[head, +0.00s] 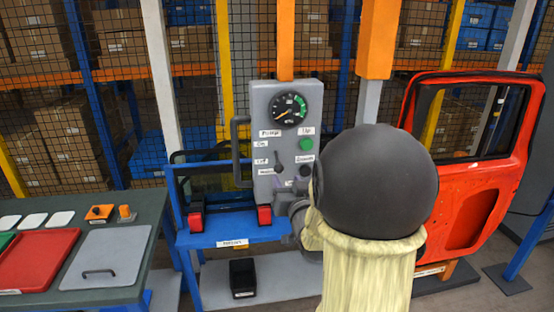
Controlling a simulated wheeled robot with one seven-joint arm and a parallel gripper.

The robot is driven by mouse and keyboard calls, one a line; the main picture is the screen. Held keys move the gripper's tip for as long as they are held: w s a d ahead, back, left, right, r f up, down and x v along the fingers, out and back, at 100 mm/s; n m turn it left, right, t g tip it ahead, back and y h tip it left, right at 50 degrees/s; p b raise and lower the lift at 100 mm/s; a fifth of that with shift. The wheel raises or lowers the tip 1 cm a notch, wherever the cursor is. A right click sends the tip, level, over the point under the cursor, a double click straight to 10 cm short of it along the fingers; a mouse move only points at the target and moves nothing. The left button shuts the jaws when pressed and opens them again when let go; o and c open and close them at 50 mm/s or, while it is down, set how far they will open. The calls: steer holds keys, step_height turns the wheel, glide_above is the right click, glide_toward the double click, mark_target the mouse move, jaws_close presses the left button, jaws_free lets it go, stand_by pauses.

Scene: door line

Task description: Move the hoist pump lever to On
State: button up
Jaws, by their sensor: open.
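The grey hoist panel (262,101) stands upright at the centre, with a round gauge (287,109) at its top. Its small dark pump lever (278,166) is below the Pump label (270,133), beside the On label (261,146) and Off label (261,161). The lever's knob sits low, nearer the height of Off; its exact setting is too small to tell. My gripper (283,190) is just below the lever, at the panel's lower part, and is largely hidden behind my wrist and arm. It is open, and I see nothing held. Contact with the lever cannot be told.
A green button (305,144) is right of the lever. A dark handle (237,150) stands at the panel's left edge. A red door (470,170) hangs at right. A bench (130,210) with a red tray (38,262) is at left. A black bin (243,278) sits below.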

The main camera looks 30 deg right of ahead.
mark_target(280, 168)
steer(key=w+p, duration=0.1)
steer(key=w, duration=0.2)
steer(key=w+d+p, duration=0.1)
steer(key=w, duration=0.2)
steer(key=w+d+p, duration=0.1)
steer(key=w, duration=0.3)
steer(key=shift+p, duration=0.4)
steer(key=shift+c, duration=0.4)
steer(key=shift+w, duration=0.1)
jaws_close()
